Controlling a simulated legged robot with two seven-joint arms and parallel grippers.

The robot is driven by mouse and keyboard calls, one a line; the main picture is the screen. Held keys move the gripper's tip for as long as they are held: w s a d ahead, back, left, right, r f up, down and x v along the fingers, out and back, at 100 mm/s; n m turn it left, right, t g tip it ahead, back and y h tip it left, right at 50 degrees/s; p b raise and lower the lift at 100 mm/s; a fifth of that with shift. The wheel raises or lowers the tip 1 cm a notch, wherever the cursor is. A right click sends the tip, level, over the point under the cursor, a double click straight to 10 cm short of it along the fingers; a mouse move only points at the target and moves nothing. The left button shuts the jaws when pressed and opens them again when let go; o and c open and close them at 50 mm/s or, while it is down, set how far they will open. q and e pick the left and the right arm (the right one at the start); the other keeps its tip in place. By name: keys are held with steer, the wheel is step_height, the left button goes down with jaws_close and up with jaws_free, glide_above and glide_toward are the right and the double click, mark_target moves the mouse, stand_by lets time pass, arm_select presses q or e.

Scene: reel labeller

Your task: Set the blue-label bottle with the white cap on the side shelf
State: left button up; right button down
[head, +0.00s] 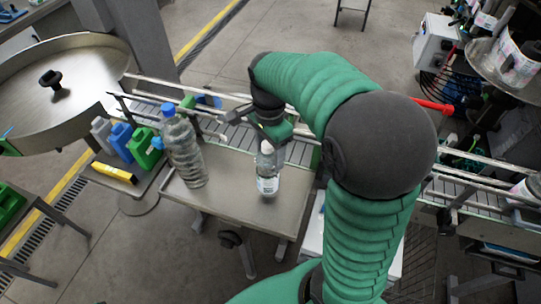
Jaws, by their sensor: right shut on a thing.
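The white-capped bottle (267,186) is small and clear, with a pale label that shows some blue. It is upright over the front right part of the metal side shelf (223,199). I cannot tell whether its base touches the shelf. My right gripper (267,146) is above it, shut on it near the cap; the fingers are partly hidden by my green arm. My left gripper is not in view.
A large clear bottle with a blue cap (184,153) stands on the shelf's left side. Grey, blue and green jugs (121,144) and a yellow item (114,173) are further left. The conveyor (237,131) runs behind; a round metal table (85,75) is back left.

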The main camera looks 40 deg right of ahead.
steer(key=shift+d, duration=0.25)
step_height(320, 180, down, 2)
steer(key=shift+s+d+f+p, duration=0.1)
steer(key=shift+f+p, duration=0.05)
steer(key=shift+p, duration=0.45)
steer(key=shift+f, duration=0.65)
steer(key=shift+c, duration=2.3)
jaws_free()
